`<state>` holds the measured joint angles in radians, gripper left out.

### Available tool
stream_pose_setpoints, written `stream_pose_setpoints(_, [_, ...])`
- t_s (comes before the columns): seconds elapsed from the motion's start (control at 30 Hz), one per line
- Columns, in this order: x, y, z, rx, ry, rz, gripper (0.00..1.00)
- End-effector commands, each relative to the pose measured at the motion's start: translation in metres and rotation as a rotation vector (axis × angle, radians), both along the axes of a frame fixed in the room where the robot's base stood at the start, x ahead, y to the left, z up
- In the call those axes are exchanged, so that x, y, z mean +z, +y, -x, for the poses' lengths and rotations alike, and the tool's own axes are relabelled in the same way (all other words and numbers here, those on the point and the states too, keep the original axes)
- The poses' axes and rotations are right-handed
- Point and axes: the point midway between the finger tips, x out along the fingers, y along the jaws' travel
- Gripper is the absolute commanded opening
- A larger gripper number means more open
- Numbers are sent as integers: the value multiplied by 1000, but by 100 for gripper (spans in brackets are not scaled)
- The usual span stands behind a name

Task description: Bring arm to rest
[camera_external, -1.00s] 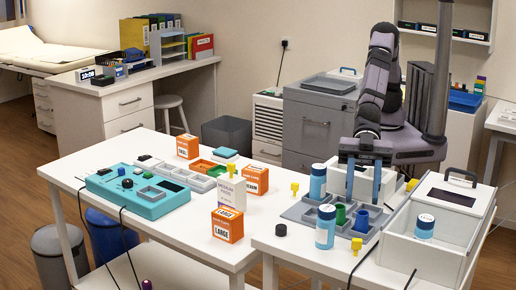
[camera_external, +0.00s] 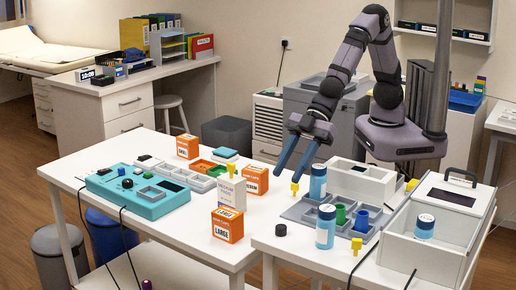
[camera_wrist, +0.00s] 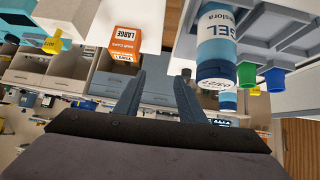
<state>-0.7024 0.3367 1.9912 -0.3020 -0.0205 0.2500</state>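My gripper (camera_external: 288,174) hangs over the white table in the external view, left of a blue-and-white bottle (camera_external: 318,182) and the grey compartment tray (camera_external: 297,211). Its two blue-grey fingers point down and are spread apart with nothing between them. The wrist view shows the same open, empty fingers (camera_wrist: 157,92). A small yellow piece (camera_external: 294,188) appears just below one fingertip in the external view; I cannot tell the gap between them. My arm is bent, with its elbow raised high.
An orange LARGE box (camera_external: 228,232) and a white carton (camera_external: 230,195) stand left of my gripper. The tray holds green (camera_external: 340,214) and blue (camera_external: 361,220) cups. A white open-top bin (camera_external: 392,262) stands at the right. A vertical pole (camera_external: 437,70) rises beside my arm.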

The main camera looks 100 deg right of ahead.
Motion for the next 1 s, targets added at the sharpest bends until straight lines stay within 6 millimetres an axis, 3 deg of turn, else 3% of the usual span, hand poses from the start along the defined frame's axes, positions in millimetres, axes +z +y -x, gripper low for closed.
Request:
stream_pose_setpoints(0.03, [-1,-33,-5,-58,30,33,36])
stream_pose_setpoints(0.17, [-13,-113,-2,-192,128,116,36])
stream_pose_setpoints(0.27, [-22,-177,14,-302,223,175,36])
stream_pose_setpoints(0.4, [-33,-261,58,-453,386,243,36])
stream_pose_setpoints(0.5, [-39,-305,99,-545,508,272,36])
stream_pose_setpoints(0.6, [-43,-335,139,-615,620,284,36])
stream_pose_setpoints(0.73, [-45,-356,180,-675,729,286,36])
stream_pose_setpoints(0.83, [-46,-362,198,-700,781,282,36])
stream_pose_setpoints(1.0, [-47,-364,209,-710,809,280,36])
